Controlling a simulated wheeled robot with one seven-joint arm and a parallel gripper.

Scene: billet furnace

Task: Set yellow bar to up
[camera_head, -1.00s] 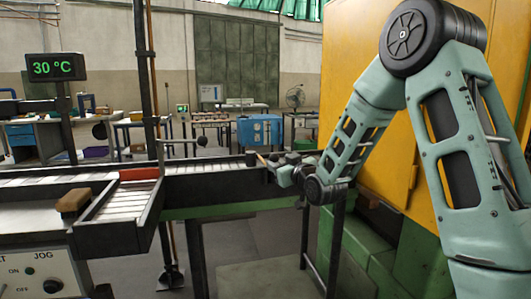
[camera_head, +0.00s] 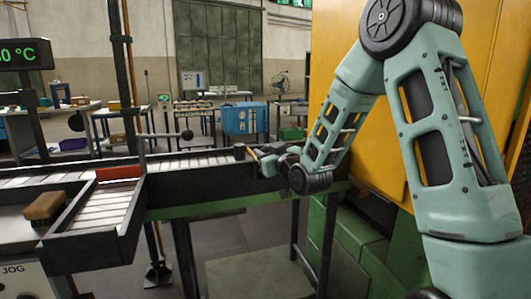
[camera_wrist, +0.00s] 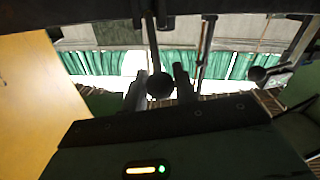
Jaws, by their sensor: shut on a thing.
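My gripper (camera_head: 262,156) is at the far edge of the roller conveyor, beside the yellow cabinet. A short, thin yellow-orange bar (camera_head: 253,152) slants up at the gripper's tip, next to a small dark upright piece. In the wrist view, my gripper (camera_wrist: 160,88) has its two dark fingers on either side of a dark ball knob on a rod (camera_wrist: 160,85), and it is shut on that knob. The rod runs upward from the knob and looks dark there. The shade hides its colour, so I cannot tell whether it is the yellow bar.
The roller conveyor (camera_head: 200,183) runs across in front. A brown-topped block (camera_head: 45,205) and a red piece (camera_head: 118,172) are at the left. The yellow cabinet (camera_head: 470,60) stands close on the right.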

